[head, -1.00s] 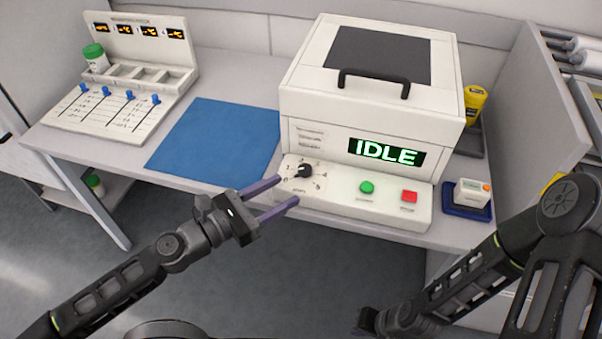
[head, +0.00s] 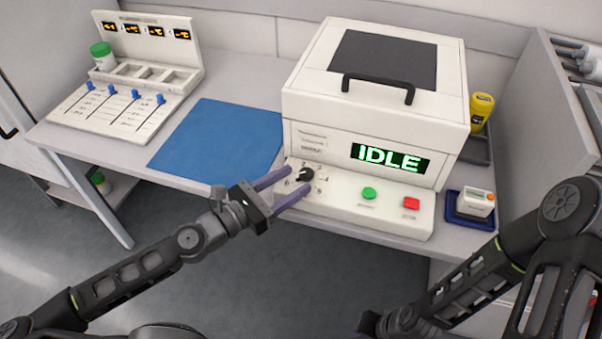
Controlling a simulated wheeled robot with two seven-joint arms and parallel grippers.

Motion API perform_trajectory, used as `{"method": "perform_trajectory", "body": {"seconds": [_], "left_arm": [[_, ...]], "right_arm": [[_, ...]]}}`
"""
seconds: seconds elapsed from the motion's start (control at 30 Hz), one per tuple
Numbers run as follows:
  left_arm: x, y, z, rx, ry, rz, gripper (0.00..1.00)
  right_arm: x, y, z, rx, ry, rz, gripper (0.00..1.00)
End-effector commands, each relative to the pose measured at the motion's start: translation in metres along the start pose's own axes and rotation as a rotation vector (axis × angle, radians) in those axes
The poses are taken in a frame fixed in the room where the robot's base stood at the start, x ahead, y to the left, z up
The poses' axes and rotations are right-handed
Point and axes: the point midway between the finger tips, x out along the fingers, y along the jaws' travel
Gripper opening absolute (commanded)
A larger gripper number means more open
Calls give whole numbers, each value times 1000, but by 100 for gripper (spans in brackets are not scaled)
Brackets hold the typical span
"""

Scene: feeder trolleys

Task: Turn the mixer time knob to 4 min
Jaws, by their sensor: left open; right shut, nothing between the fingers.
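The mixer (head: 318,97) is a white box with a dark panel in its lid, a black handle and a green "IDLE" display (head: 390,157). Its black time knob (head: 305,175) sits at the left of the front panel, with small dial marks around it too small to read. My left gripper (head: 284,185) is open, its two purple fingers pointing at the knob from the left. The fingertips are close to the knob; I cannot tell if they touch it. My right gripper (head: 366,324) is low at the bottom edge, mostly hidden and away from the mixer.
A green button (head: 369,193) and a red button (head: 411,203) are right of the knob. A blue mat (head: 215,140) lies left of the mixer. A slider console (head: 120,110) stands far left. A small white device (head: 476,201) sits in a blue tray at right.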

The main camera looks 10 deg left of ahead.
Motion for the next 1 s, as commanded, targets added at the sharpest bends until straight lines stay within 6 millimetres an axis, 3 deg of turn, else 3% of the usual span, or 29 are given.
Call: {"method": "perform_trajectory", "body": {"seconds": [0.23,0.57,1.0], "left_arm": [[28,-1,1,1,1,-2,52],[32,0,0,1,0,0,52],[32,0,0,1,0,0,18]], "right_arm": [[-6,-2,0,0,0,0,0],[-6,-2,0,0,0,0,0],[-6,-2,0,0,0,0,0]]}}
